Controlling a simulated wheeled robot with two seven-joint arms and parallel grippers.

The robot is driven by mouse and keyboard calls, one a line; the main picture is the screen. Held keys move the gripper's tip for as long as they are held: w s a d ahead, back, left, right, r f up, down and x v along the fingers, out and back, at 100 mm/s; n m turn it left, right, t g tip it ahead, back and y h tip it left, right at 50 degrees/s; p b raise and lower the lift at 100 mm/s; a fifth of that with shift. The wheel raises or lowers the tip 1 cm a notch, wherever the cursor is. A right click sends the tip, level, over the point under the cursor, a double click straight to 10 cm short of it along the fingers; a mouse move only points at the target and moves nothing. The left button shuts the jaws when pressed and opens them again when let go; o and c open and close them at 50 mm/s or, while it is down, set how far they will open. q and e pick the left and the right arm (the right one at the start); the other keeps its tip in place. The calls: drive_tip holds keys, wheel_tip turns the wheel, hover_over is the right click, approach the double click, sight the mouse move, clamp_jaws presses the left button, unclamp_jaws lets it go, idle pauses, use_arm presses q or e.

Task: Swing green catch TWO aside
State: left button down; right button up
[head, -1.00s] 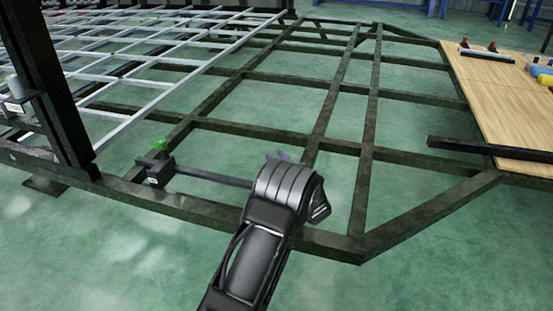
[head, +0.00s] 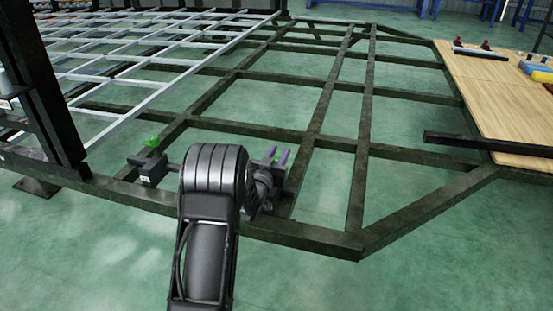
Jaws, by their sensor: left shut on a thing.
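Another green catch (head: 152,141) stands on a dark block (head: 148,170) at the left, apart from my gripper. No number shows on the held piece. My right gripper is not in view.
The dark chassis frame (head: 310,235) spreads over the green floor with open gaps between its beams. A dark upright post (head: 55,110) and a pale grid (head: 160,85) are at the left. A wooden board (head: 500,105) with several small objects is at the right.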

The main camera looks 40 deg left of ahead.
use_arm(q)
drive_tip(key=m+h, duration=0.1)
drive_tip(key=h, duration=0.1)
drive_tip(key=m+h, duration=0.2)
drive_tip(key=shift+d+f+t+h+b, duration=0.1)
drive_tip(key=shift+d+t+h+b, duration=0.05)
drive_tip(key=shift+t+h+b, duration=0.2)
drive_tip(key=m+h, duration=0.1)
drive_tip(key=h, duration=0.1)
drive_tip(key=d+m+g+h, duration=0.1)
drive_tip(key=m+h, duration=0.1)
drive_tip(key=h, duration=0.1)
drive_tip(key=m+g+h, duration=0.1)
drive_tip(key=m+h, duration=0.1)
drive_tip(key=h, duration=0.1)
drive_tip(key=shift+s+d, duration=0.1)
drive_tip(key=shift+d, duration=0.2)
drive_tip(key=shift+m, duration=0.3)
drive_tip(key=c, duration=1.1)
unclamp_jaws()
drive_tip(key=shift+d+h, duration=0.1)
drive_tip(key=shift+h, duration=0.15)
drive_tip(key=p+v, duration=0.1)
drive_tip(key=v, duration=0.2)
drive_tip(key=p+v, duration=0.1)
drive_tip(key=v, duration=0.3)
drive_tip(key=shift+r, duration=0.2)
drive_tip(key=shift+s+f, duration=0.1)
drive_tip(key=shift+s, duration=0.3)
drive_tip(key=shift+a, duration=0.2)
